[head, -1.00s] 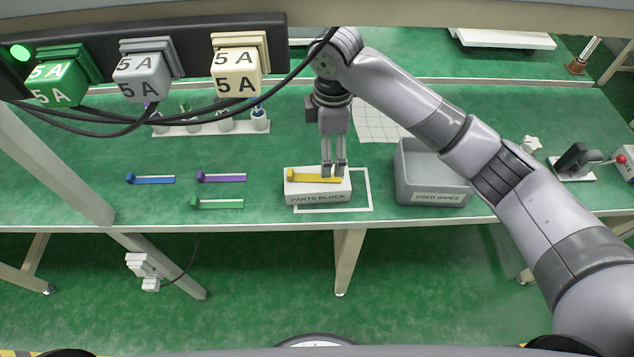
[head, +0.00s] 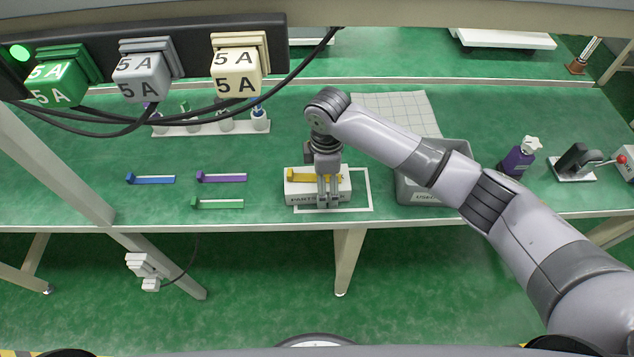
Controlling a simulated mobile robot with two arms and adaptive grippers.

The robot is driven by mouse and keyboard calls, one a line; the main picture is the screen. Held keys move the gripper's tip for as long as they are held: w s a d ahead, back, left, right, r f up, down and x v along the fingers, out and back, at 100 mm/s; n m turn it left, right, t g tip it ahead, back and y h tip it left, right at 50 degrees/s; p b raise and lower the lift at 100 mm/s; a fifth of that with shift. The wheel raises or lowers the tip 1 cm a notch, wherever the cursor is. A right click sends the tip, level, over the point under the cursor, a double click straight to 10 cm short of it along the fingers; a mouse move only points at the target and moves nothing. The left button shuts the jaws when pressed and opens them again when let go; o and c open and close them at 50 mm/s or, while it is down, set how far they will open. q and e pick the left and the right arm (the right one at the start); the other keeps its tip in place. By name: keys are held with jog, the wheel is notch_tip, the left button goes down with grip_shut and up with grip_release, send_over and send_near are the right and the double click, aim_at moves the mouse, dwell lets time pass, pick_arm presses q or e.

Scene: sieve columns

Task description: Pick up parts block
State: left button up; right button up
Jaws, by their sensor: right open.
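The parts block (head: 299,193) is a white block lettered on its front face. My left gripper is not in view.
Blue (head: 152,180), purple (head: 222,177) and green (head: 218,203) pieces lie left of the block. A grey bin (head: 416,190) stands to the right, partly behind my right arm. A purple bottle (head: 517,160) stands farther right. A white rack (head: 210,128) is at the back left.

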jog(key=shift+f, duration=0.15)
jog(key=c, duration=1.3)
